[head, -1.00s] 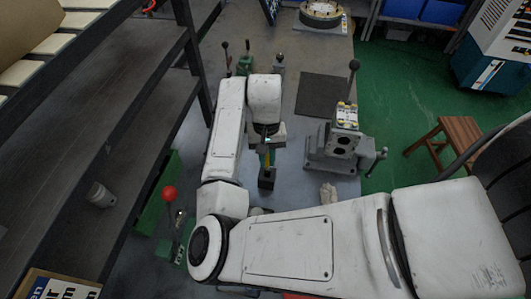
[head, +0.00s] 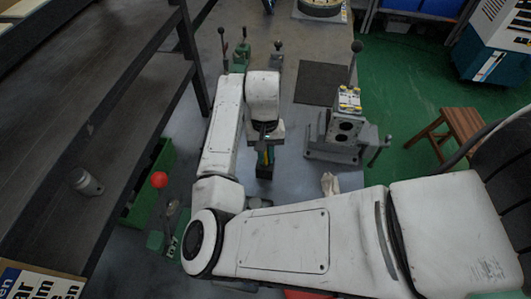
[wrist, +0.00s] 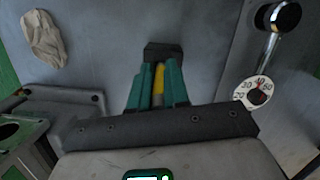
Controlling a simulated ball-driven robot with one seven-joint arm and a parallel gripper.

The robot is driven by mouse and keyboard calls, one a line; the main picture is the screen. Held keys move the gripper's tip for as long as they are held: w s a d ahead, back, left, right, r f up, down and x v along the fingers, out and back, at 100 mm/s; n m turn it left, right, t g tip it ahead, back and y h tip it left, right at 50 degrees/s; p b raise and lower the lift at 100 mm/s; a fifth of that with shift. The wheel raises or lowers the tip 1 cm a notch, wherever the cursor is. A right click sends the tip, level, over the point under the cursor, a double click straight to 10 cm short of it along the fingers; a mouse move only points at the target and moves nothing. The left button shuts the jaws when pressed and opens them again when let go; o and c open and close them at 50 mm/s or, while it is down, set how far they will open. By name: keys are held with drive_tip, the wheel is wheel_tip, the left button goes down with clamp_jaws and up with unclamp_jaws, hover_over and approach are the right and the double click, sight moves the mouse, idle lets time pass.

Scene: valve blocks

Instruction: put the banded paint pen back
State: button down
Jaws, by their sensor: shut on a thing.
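My gripper (wrist: 157,86) is shut on a slim yellow pen (wrist: 158,84), held between two teal fingers. Its bands cannot be made out. A small dark block (wrist: 163,50) lies just past the fingertips in the wrist view. In the head view the gripper (head: 265,154) is over the grey bench, with the dark block (head: 264,173) just below it. The pen's tip is hidden, and I cannot tell whether it touches or enters the block.
A grey valve block (head: 335,136) with a lever stands right of the gripper. A crumpled cloth (wrist: 44,40) lies on the bench. A dial gauge (wrist: 256,92) and a lever with a shiny knob (wrist: 284,18) are to the right in the wrist view. A dark shelf (head: 100,110) stands left.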

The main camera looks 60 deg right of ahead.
drive_tip(key=shift+f, duration=0.55)
drive_tip(key=c, duration=1)
unclamp_jaws()
drive_tip(key=r, duration=0.3)
drive_tip(key=d+r, duration=0.1)
drive_tip(key=r, duration=0.3)
drive_tip(key=w+r, duration=0.1)
drive_tip(key=r, duration=0.2)
drive_tip(key=shift+w+d+r, duration=0.1)
drive_tip(key=shift+d+r, duration=0.2)
